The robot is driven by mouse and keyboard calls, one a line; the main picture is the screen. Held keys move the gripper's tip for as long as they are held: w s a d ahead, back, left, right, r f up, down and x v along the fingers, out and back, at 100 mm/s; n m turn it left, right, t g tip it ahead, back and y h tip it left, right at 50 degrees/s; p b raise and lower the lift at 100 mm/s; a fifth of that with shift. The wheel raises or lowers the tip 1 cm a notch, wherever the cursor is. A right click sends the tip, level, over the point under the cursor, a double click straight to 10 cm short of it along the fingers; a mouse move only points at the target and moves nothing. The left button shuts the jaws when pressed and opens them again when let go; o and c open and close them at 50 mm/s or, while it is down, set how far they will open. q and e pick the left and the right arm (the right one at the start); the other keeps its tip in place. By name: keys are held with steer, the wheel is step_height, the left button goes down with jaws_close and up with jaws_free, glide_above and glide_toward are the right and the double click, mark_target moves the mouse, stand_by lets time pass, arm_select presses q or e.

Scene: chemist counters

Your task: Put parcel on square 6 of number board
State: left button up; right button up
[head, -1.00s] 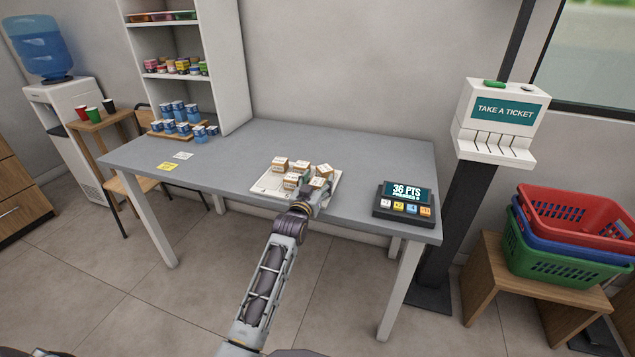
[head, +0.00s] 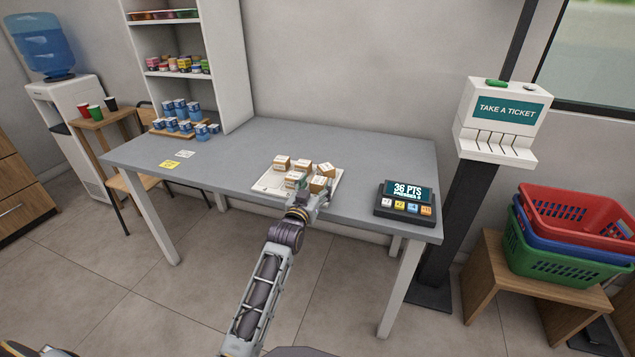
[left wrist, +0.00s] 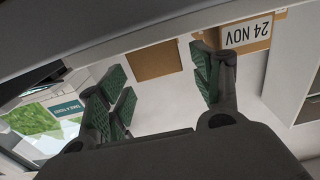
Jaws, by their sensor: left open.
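Several small brown-and-white parcels (head: 282,163) stand close together on the white number board (head: 266,185), which lies near the front edge of the grey table. They hide most of the board; I cannot read its square numbers. My left gripper (head: 312,199) is at the board's front right, just in front of the nearest right parcel (head: 318,185). In the left wrist view the left gripper (left wrist: 160,88) is open with nothing between its green pads. A plain brown parcel face (left wrist: 155,62) shows beyond the fingers, and a parcel labelled 24 NOV (left wrist: 246,34) is beside the right finger.
A points display (head: 405,199) stands right of the board, reading 36 PTS. Blue-and-white boxes (head: 181,125) and two cards (head: 170,164) are at the table's left. The table's middle back is clear. Stacked baskets (head: 570,245) and a ticket dispenser (head: 502,120) are at the right.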

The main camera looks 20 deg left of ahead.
mark_target(312, 192)
arm_select(q)
steer(key=shift+s, duration=1.55)
steer(key=shift+s+a+p, duration=0.15)
steer(key=shift+s+p, duration=0.35)
steer(key=shift+s, duration=2.2)
arm_select(e)
steer(key=shift+w+d+f+t, duration=0.15)
steer(key=shift+d+f, duration=0.15)
steer(key=shift+f, duration=0.5)
steer(key=shift+s+d+f+t, duration=0.15)
steer(key=shift+d+f, duration=0.1)
steer(key=shift+f, duration=0.55)
